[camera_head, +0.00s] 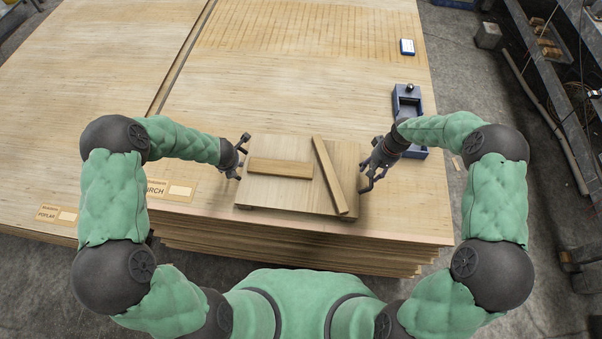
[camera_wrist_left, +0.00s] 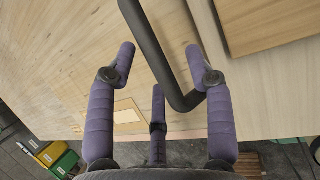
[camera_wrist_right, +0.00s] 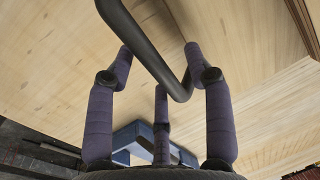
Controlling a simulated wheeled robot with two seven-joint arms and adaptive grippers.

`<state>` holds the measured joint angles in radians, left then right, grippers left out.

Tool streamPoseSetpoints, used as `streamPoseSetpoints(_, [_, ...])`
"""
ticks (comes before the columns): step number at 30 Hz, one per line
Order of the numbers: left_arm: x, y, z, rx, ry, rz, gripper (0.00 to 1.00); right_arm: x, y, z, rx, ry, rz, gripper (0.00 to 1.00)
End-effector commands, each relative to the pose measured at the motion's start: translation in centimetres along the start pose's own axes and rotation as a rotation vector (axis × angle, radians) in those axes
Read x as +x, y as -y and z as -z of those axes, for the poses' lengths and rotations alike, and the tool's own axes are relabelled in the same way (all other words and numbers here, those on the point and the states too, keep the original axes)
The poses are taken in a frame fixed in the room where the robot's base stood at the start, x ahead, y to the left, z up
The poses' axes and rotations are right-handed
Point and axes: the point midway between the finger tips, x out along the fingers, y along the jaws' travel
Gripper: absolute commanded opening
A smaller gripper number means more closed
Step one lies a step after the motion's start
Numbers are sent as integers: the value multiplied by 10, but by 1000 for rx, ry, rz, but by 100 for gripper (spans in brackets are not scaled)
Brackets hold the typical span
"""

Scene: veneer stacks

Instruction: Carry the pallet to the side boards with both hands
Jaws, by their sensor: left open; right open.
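Whether the fingers touch the handles, I cannot tell. I cannot identify the side boards.
The birch stack (camera_head: 290,85) has free room behind the pallet. The poplar stack (camera_head: 80,90) lies left across a narrow gap. Metal shelving (camera_head: 560,80) stands at right.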

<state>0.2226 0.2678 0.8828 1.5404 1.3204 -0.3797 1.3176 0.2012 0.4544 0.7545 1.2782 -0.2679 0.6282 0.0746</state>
Motion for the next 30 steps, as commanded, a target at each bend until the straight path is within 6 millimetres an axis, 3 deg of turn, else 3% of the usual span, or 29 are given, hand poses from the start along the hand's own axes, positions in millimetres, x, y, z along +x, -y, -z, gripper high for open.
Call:
streamPoseSetpoints(13, [7, 0, 0, -1, 0, 0, 53, 7, 0, 0, 0, -1, 0, 52])
streamPoseSetpoints(18, [7, 0, 0, -1, 0, 0, 5, 7, 0, 0, 0, -1, 0, 4])
streamPoseSetpoints(19, [7, 0, 0, -1, 0, 0, 0, 7, 0, 0, 0, -1, 0, 0])
streamPoseSetpoints(30, [6, -1, -1, -1, 3, -1, 0, 6, 0, 1, 0, -3, -1, 0])
